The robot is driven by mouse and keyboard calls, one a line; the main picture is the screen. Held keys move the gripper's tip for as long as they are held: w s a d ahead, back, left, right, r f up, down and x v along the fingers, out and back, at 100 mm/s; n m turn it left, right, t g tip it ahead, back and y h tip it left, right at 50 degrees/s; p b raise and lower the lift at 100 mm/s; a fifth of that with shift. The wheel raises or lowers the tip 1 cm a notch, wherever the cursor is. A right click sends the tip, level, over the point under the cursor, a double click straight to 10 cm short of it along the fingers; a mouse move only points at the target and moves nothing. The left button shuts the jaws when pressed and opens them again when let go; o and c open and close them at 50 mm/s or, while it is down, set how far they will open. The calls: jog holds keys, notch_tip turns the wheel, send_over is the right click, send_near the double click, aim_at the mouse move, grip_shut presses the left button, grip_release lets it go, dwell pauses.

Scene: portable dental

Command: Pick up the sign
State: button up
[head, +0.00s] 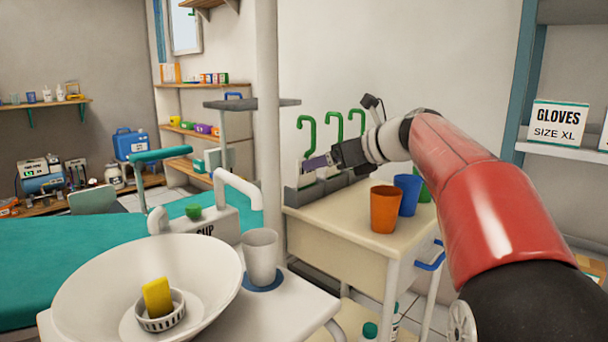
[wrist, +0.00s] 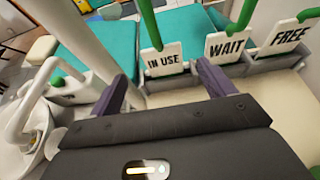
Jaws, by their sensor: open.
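Three white signs with green hooked handles stand in a row in grey holders (head: 303,195). In the wrist view they read IN USE (wrist: 165,59), WAIT (wrist: 228,44) and FREE (wrist: 290,36), left to right. In the head view the green hooks (head: 307,135) rise above the holders, and the sign plates are mostly hidden behind my gripper. My gripper (head: 308,163) (wrist: 163,82) is open and empty, with purple fingers. In the wrist view the IN USE sign shows between and beyond the fingertips, with the right fingertip near the gap before WAIT. I see no contact.
The holders stand along the back of a cream cart (head: 345,215). An orange cup (head: 385,209) and a blue cup (head: 408,188) stand at its right, below my arm. A white pole (head: 267,120) and a basin (head: 90,290) stand to the left.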

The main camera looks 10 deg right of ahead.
jog(key=x, duration=0.5)
jog(key=shift+w+d+b, duration=0.1)
jog(key=shift+w+b, duration=0.05)
jog(key=shift+b, duration=0.2)
jog(key=c, duration=1.1)
jog(key=shift+r, duration=0.1)
notch_tip(320, 180, up, 20)
jog(key=p, duration=1)
